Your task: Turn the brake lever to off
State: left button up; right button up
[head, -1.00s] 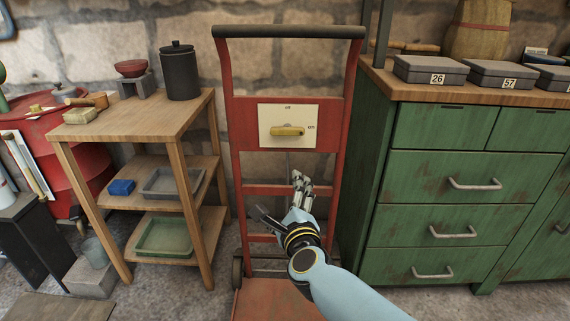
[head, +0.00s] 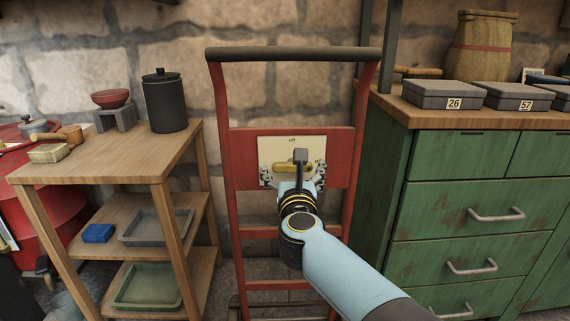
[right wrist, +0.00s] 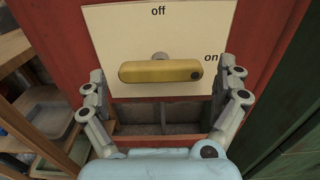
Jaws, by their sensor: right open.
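The yellow brake lever (right wrist: 160,71) lies level across a cream plate (right wrist: 112,30) on a red hand truck, its dark-dotted end toward the "on" mark at the right. The "off" mark is at the plate's top. In the head view the lever (head: 283,167) is partly hidden behind my right wrist. My right gripper (head: 293,178) is in front of the plate. In the right wrist view its fingers (right wrist: 164,84) are spread wide, one on each side of the lever, seemingly not touching it. My left gripper is not in view.
The red hand truck (head: 228,145) stands against a stone wall. A wooden shelf table (head: 140,150) with a black canister (head: 165,102) is at the left. A green drawer cabinet (head: 455,185) is close at the right, with grey boxes (head: 440,95) on top.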

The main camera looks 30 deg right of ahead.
jog(key=shift+d, duration=0.1)
jog(key=c, duration=1)
jog(key=shift+c, duration=0.2)
